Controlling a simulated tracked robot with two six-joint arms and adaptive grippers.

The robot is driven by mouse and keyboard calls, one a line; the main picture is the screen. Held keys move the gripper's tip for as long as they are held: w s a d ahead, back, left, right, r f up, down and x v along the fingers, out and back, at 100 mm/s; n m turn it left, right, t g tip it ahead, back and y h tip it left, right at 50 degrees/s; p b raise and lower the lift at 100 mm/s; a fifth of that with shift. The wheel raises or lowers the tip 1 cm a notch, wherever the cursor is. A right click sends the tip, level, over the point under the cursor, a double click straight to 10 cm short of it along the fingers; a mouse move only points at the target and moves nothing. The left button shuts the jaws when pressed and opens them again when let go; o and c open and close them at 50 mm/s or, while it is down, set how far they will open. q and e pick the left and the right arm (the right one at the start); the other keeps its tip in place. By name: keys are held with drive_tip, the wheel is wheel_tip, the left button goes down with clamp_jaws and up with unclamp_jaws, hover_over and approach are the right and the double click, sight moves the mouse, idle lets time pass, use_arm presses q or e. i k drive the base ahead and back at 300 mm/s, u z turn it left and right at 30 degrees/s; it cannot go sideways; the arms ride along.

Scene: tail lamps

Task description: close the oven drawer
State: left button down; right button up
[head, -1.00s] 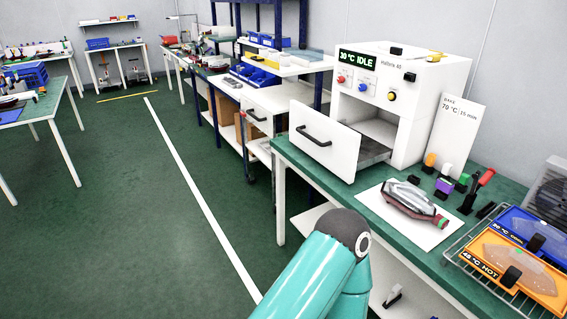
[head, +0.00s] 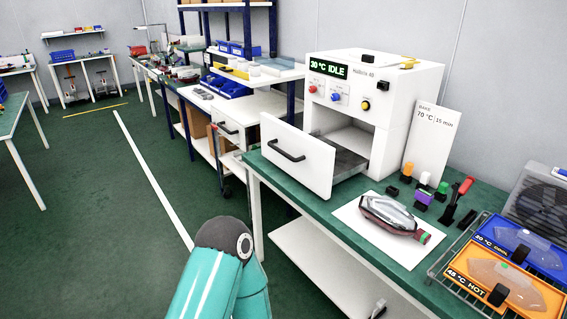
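The white oven (head: 392,100) stands on the green-topped bench, its display reading "30 °C IDLE". Its drawer (head: 297,157) is pulled out toward the left, with a black handle (head: 287,150) on the front panel. The visible part of the drawer tray (head: 345,155) looks empty. A teal arm link of mine with a dark joint cap shows at the bottom centre, in front of the bench and below the drawer. Neither of my grippers is in view.
A tail lamp (head: 392,214) lies on a white sheet (head: 385,240) before the oven. Several small coloured-handled tools and a "BAKE" sign (head: 432,145) stand to its right. Orange (head: 510,285) and blue (head: 520,240) trays lie on a rack. Green floor is clear at left.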

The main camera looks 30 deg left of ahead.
sight(318, 162)
drive_tip(key=u, duration=0.2)
drive_tip(key=i, duration=0.85)
drive_tip(key=z, duration=0.1)
